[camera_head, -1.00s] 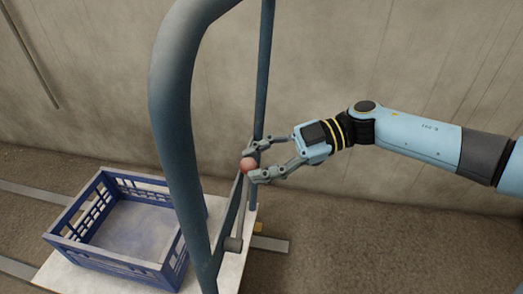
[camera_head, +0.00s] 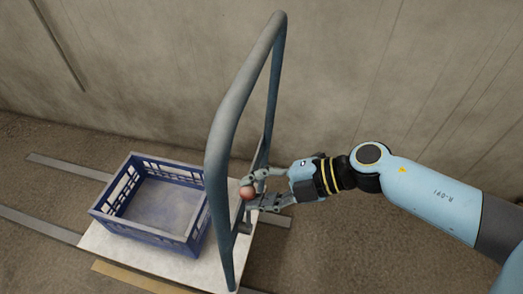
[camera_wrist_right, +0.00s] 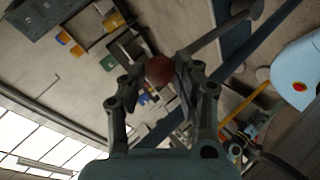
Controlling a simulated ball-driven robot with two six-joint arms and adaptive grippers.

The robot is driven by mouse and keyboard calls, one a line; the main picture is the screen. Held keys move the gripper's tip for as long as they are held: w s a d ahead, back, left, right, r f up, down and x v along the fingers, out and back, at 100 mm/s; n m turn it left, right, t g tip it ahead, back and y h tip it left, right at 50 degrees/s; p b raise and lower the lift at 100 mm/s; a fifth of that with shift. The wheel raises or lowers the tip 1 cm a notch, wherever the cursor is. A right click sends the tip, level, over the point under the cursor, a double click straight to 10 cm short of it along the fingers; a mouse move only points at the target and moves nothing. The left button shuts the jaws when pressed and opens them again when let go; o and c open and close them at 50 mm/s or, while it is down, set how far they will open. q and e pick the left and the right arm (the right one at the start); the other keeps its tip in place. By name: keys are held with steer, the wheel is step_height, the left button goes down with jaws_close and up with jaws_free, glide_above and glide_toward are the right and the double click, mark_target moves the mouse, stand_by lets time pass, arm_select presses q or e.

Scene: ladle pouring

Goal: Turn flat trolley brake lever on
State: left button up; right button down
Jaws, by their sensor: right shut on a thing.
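The flat trolley has a pale deck (camera_head: 105,241) and a tall blue-grey tube handle (camera_head: 228,125) at its right end. The brake lever's reddish ball knob (camera_head: 247,193) is beside the handle, low down; most of the lever is hidden behind the handle and fingers. My right gripper (camera_head: 254,190) comes in from the right and is shut on the knob. In the right wrist view the knob (camera_wrist_right: 159,70) sits between the two fingers, with a grey bar running up to the right. My left gripper is not in view.
A blue crate (camera_head: 140,233) stands on the deck, left of the handle. Flat metal strips (camera_head: 40,224) lie on the brown floor around the trolley. A grey wall (camera_head: 130,60) rises behind. The floor at the front right is clear.

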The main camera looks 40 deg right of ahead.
steer(key=shift+s+a+r+n+h+p, duration=0.1)
steer(key=shift+s+a+n+h+p, duration=0.25)
steer(key=shift+s+a+p, duration=0.25)
steer(key=shift+a, duration=0.1)
steer(key=shift+s+t, duration=0.1)
steer(key=shift+t, duration=0.2)
steer(key=c, duration=0.9)
jaws_free()
steer(key=shift+c, duration=0.2)
steer(key=v, duration=1.1)
steer(key=shift+s+d+r, duration=0.15)
steer(key=shift+s+d, duration=0.05)
steer(key=shift+d, duration=0.1)
steer(key=shift+w, duration=0.1)
